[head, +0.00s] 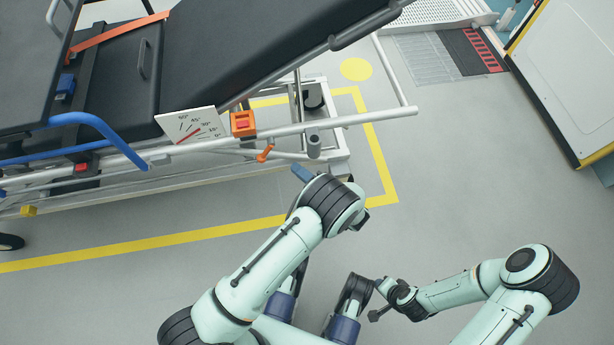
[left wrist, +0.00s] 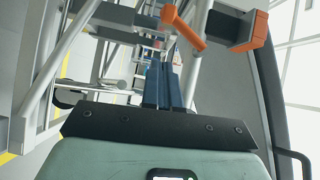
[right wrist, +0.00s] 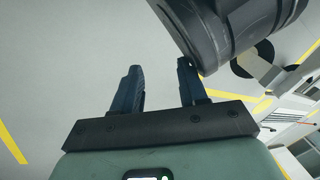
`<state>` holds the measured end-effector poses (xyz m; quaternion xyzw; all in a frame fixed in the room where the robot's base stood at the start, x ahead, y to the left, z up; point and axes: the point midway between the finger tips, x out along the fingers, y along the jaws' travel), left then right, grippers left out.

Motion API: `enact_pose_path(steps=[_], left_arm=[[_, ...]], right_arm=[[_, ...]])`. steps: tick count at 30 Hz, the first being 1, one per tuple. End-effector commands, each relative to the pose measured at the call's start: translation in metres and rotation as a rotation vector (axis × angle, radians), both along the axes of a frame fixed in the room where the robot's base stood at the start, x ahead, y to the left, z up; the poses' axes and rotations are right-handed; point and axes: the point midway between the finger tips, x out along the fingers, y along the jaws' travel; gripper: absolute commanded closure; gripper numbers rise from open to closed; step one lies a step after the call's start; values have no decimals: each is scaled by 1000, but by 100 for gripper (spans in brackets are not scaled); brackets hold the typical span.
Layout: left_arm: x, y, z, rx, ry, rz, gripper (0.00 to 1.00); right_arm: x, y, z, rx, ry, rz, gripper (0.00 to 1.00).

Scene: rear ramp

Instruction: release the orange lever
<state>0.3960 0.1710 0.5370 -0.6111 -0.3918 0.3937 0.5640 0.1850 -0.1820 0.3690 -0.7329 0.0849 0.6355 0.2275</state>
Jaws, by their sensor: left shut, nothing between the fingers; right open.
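The orange lever (head: 265,153) hangs below the side rail of the stretcher, under an orange block (head: 243,123) with a red face. In the left wrist view the lever (left wrist: 184,28) angles across, just beyond the fingertips, and the orange block (left wrist: 250,32) is to its right. My left gripper (head: 302,174) is just below and right of the lever. Its blue fingers (left wrist: 163,78) are together and empty; whether they touch the lever I cannot tell. My right gripper (head: 376,300) is low, away from the stretcher. Its fingers (right wrist: 160,82) are apart with nothing between.
The stretcher has a dark raised backrest (head: 240,50), an angle scale (head: 190,126) and a blue side rail (head: 100,125). A pale rail (head: 370,118) sticks out to the right. Yellow lines mark the floor. A ramp (head: 430,60) and an open door (head: 570,70) are at upper right.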

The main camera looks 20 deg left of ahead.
Motion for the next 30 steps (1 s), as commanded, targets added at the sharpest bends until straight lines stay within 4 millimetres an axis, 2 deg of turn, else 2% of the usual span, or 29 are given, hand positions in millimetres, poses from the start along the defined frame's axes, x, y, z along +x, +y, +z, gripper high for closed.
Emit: enact_pose_path(steps=[1, 6, 12, 18, 30], left_arm=[[4, 12, -2, 1, 0, 4, 100], [18, 44, -3, 0, -1, 2, 100], [5, 68, -4, 1, 1, 1, 100], [2, 76, -4, -2, -1, 0, 100], [1, 78, -4, 4, 2, 0, 100]], right_arm=[[-4, 0, -5, 1, 12, -1, 57], [-14, -2, -14, 2, 48, -4, 57], [-19, -3, -16, 2, 63, -5, 57], [-20, -3, -17, 3, 69, -5, 57], [-21, -3, -17, 3, 69, -5, 57]])
